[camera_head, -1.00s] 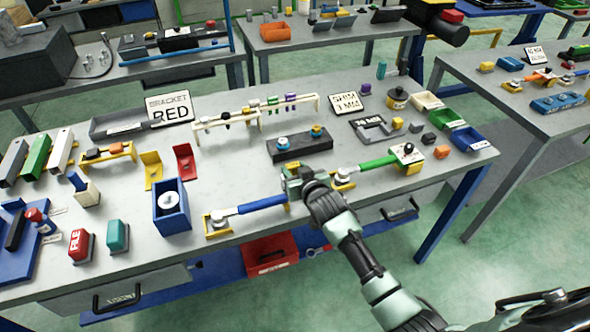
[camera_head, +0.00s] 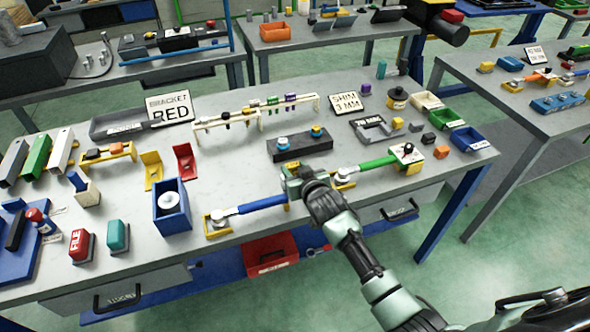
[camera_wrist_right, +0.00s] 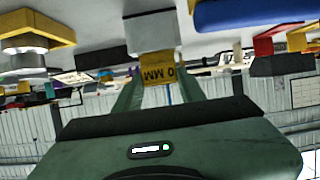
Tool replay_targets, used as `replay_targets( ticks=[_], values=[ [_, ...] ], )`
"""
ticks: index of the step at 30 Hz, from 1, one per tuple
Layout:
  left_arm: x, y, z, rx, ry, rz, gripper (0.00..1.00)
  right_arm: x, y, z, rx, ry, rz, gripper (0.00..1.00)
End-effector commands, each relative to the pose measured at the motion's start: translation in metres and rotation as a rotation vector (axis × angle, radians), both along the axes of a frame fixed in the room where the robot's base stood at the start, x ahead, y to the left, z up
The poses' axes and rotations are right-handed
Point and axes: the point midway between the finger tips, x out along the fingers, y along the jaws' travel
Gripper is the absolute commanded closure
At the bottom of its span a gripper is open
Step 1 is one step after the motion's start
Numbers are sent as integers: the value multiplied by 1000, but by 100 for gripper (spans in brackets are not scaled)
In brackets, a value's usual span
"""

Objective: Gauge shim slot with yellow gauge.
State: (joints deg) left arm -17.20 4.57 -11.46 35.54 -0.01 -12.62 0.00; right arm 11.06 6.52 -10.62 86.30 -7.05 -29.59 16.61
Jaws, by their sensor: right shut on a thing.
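My right gripper (camera_head: 290,180) is over the front part of the workbench, between a blue-handled tool (camera_head: 258,205) and a green-handled tool (camera_head: 378,162). In the right wrist view its fingers (camera_wrist_right: 158,92) are shut on a yellow gauge (camera_wrist_right: 160,68), whose partly visible print ends in "0 MM". A pale grey block (camera_wrist_right: 152,32) is right beyond the gauge; I cannot tell whether they touch. In the head view the gripper hides most of the gauge. A dark grey slotted plate (camera_head: 366,124) lies in front of the "SHIM 3 MM" card (camera_head: 347,103). My left gripper is not in view.
A black block with two knobs (camera_head: 300,147) lies behind the gripper. A cream rack (camera_head: 228,121) stands further back. A blue box (camera_head: 171,216) is at the left, and open bins (camera_head: 466,139) line the right edge. Bare bench top lies left of the black block.

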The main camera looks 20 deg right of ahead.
Motion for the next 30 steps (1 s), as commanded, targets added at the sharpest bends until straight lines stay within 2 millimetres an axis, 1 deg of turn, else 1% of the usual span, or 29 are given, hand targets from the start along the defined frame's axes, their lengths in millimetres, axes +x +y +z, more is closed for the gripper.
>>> replay_targets(
  ticks=[6, 30],
  values=[
    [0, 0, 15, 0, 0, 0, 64, 0, 0, 15, 1, -1, 0, 100],
    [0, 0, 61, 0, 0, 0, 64, 0, 0, 63, 1, -1, 0, 100]
  ],
)
